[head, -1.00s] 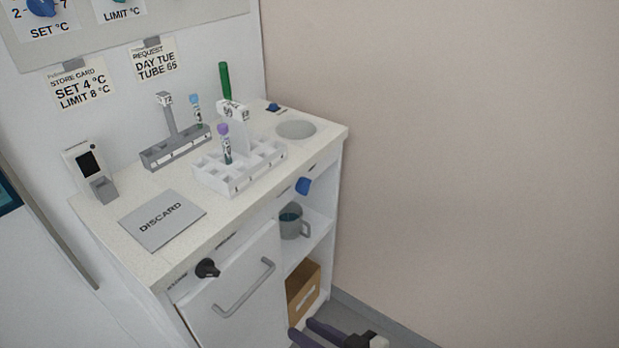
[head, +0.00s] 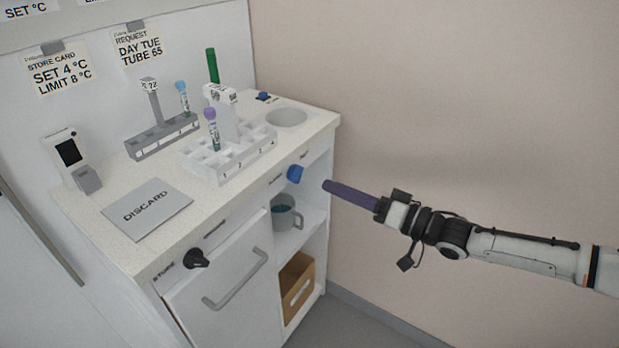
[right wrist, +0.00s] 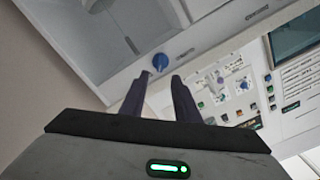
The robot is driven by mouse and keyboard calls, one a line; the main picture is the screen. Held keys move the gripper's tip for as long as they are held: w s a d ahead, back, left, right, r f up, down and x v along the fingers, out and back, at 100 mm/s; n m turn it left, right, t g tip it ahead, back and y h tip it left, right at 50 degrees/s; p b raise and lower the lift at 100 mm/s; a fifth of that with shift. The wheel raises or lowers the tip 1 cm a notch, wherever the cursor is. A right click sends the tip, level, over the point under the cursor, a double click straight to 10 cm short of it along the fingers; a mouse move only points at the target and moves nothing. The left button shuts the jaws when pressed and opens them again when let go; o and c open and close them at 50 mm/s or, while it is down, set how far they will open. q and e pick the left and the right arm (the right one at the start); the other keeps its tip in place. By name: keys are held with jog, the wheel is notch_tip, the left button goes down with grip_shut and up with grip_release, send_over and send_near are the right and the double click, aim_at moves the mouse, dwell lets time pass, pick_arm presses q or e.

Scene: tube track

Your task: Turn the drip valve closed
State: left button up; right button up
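The drip valve shows as a blue knob (head: 295,174) on the cabinet front, just under the worktop edge and above the open shelf. It also shows in the right wrist view as a blue knob (right wrist: 160,61), ahead of and between my fingertips. My right gripper (head: 328,186) reaches in from the right with its purple fingers pointing at the knob, a short way from it. In the right wrist view its two fingers (right wrist: 161,84) are apart with nothing between them. My left gripper is not in view.
A grey mug (head: 286,216) with dark liquid stands on the shelf below the knob. A cardboard box (head: 297,290) sits lower. A black knob (head: 196,258) and a door handle (head: 237,282) are to the left. Tube racks (head: 205,166) stand on the worktop.

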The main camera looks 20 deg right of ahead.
aim_at(302, 174)
jog(key=x, duration=0.8)
jog(key=shift+c, duration=0.2)
grip_shut()
